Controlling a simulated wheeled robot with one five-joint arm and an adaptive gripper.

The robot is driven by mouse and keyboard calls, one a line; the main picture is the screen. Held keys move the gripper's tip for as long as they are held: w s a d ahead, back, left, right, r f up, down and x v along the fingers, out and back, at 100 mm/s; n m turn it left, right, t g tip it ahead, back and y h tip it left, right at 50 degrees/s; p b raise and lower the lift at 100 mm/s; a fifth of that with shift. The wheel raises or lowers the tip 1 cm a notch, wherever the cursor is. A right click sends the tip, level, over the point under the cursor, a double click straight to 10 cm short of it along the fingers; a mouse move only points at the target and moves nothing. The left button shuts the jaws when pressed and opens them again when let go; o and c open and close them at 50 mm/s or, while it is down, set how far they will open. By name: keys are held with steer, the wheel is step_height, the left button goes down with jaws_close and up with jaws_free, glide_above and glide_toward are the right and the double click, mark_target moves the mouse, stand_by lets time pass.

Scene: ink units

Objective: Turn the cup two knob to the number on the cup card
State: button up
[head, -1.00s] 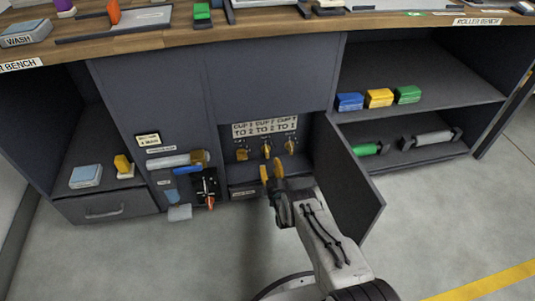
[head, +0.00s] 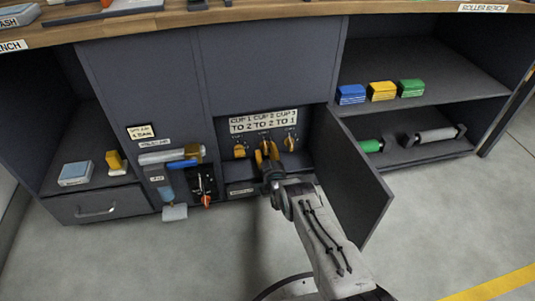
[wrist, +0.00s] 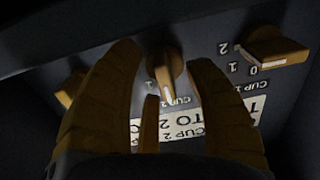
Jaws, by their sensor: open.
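The cup card (head: 263,121) is above the knobs in the open cabinet and reads CUP 1 TO 2, CUP 2 TO 2, CUP 3 TO 1. It shows upside down in the wrist view (wrist: 188,126). The cup two knob (wrist: 163,66) is the middle yellow knob, with a white mark (wrist: 168,92) facing the card; its scale is mostly hidden. My gripper (head: 264,152) is open in front of it. In the wrist view, the fingers of my gripper (wrist: 163,62) stand on either side of that knob, apparently apart from it.
The cup one knob (wrist: 275,48) is close to one finger, its white mark near 0. The cup three knob (head: 289,143) is on the other side. The open door (head: 350,180) stands right of my arm. A lever panel (head: 204,184) is at left.

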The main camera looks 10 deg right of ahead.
steer(key=shift+o, duration=0.2)
jaws_close()
stand_by(0.4)
